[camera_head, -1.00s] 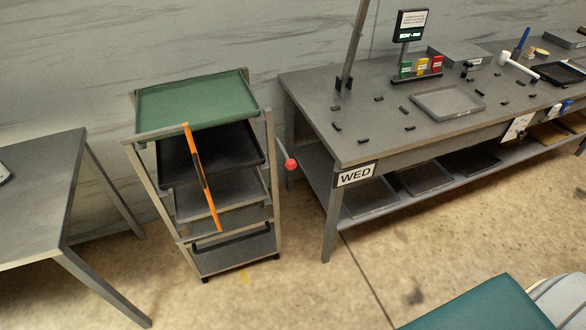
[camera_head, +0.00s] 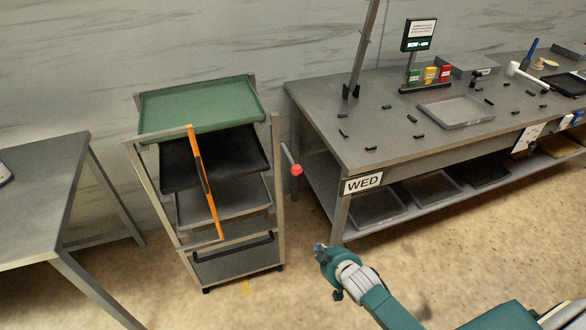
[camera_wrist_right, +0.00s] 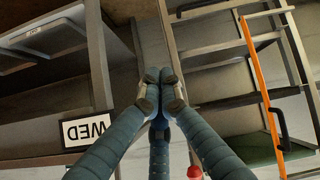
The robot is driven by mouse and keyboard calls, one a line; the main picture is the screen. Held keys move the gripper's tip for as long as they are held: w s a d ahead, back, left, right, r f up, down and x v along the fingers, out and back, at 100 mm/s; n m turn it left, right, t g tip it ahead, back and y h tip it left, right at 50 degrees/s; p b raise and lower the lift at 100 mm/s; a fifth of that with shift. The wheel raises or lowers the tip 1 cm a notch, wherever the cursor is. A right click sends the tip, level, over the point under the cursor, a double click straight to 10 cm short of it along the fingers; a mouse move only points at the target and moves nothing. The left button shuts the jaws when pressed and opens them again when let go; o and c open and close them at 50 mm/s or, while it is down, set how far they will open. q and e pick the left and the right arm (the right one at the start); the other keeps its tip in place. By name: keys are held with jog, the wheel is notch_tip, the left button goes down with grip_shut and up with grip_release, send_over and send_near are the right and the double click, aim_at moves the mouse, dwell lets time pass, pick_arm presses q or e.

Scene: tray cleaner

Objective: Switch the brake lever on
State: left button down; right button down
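The brake lever is a thin grey rod with a red knob (camera_head: 297,169) at the right side of the tray trolley, tilted with the knob at its lower right end. In the right wrist view the red knob (camera_wrist_right: 195,172) shows at the bottom edge, partly hidden by a finger. My right gripper (camera_head: 320,247) is in front of and below the knob, apart from it. In the wrist view the fingertips of my right gripper (camera_wrist_right: 160,84) are together with nothing seen between them. My left gripper is not in view.
The trolley (camera_head: 279,222) carries a green tray (camera_head: 200,105) on top and darker trays below, with an orange bar (camera_head: 204,180) across its front. The WED table (camera_head: 338,215) stands close to its right. A grey table (camera_head: 40,200) is at the left. Floor in front is clear.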

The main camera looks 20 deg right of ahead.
jog(key=w+a+r+t, duration=0.1)
jog(key=w+r+t, duration=0.1)
jog(key=r, duration=0.7)
jog(key=w+a+r+n+t+y+b, duration=0.1)
jog(key=w+r, duration=0.2)
jog(key=r, duration=0.7)
jog(key=w+a+r+t+b, duration=0.1)
jog(key=w+r+t, duration=0.1)
jog(key=r, duration=0.7)
jog(key=shift+w+a+r+t+y, duration=0.25)
jog(key=shift+w+r+t+y, duration=0.05)
jog(key=shift+w, duration=0.5)
jog(key=p, duration=0.2)
send_over(293, 171)
jog(key=w+a, duration=0.1)
jog(key=w, duration=0.1)
jog(key=f, duration=0.2)
jog(key=shift+s+d+f+p, duration=0.2)
jog(key=shift+s+f, duration=0.2)
jog(key=shift+f, duration=0.25)
jog(key=shift+s+d+f+p, duration=0.15)
jog(key=shift+s+f, duration=0.25)
jog(key=shift+f, duration=0.2)
jog(key=shift+s+d+f, duration=0.15)
jog(key=shift+s+f, duration=0.1)
jog(key=shift+w+f, duration=0.1)
